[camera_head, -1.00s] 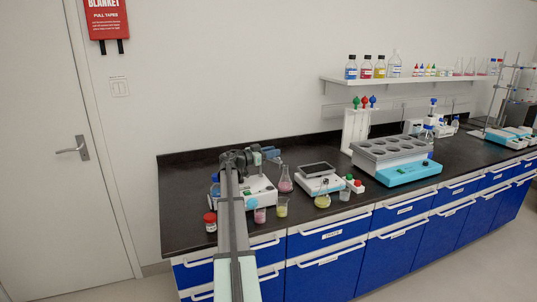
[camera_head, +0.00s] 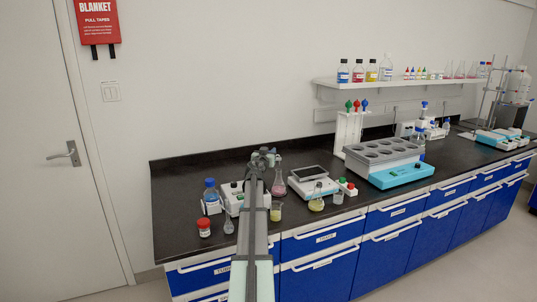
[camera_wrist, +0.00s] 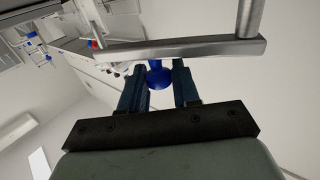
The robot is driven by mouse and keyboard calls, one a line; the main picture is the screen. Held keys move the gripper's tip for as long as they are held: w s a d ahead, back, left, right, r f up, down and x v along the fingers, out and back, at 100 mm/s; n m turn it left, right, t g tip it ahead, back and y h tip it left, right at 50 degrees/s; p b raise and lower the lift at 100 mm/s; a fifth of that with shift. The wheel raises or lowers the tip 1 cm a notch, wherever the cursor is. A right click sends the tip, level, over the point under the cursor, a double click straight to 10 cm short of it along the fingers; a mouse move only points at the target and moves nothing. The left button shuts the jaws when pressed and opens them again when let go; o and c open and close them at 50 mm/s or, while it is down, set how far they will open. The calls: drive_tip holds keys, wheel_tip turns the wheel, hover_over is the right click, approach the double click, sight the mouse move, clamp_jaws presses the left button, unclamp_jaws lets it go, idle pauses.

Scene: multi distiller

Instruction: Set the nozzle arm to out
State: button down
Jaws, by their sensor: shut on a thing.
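In the wrist view, my gripper (camera_wrist: 156,85) has its two dark blue fingers on either side of a round blue knob (camera_wrist: 158,77) and is shut on it. A grey metal bar (camera_wrist: 190,50), which looks like the nozzle arm, runs across just beyond the fingertips, with a post rising at its right end. The knob appears to sit at this bar. In the head view, my arm hides most of the gripper and the nozzle arm. A white device (camera_head: 232,195) shows partly behind my arm on the bench.
On the black bench (camera_head: 180,235), a blue-capped bottle (camera_head: 211,192) and a red-lidded jar (camera_head: 204,228) stand left of my arm. A pink flask (camera_head: 279,186), a yellow beaker (camera_head: 276,212) and a scale (camera_head: 314,183) stand close on the right.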

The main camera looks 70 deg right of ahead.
drive_tip(key=shift+w+d+n+t+y, duration=0.15)
drive_tip(key=shift+d+n+t, duration=0.15)
drive_tip(key=shift+n+t, duration=0.35)
drive_tip(key=shift+w+d+n+t+y, duration=0.15)
drive_tip(key=shift+d+n+t, duration=0.15)
drive_tip(key=shift+t, duration=0.65)
drive_tip(key=c, duration=1)
unclamp_jaws()
drive_tip(key=shift+o, duration=0.2)
drive_tip(key=shift+a, duration=0.15)
drive_tip(key=v, duration=1.3)
drive_tip(key=shift+s+a, duration=0.15)
drive_tip(key=shift+a, duration=0.15)
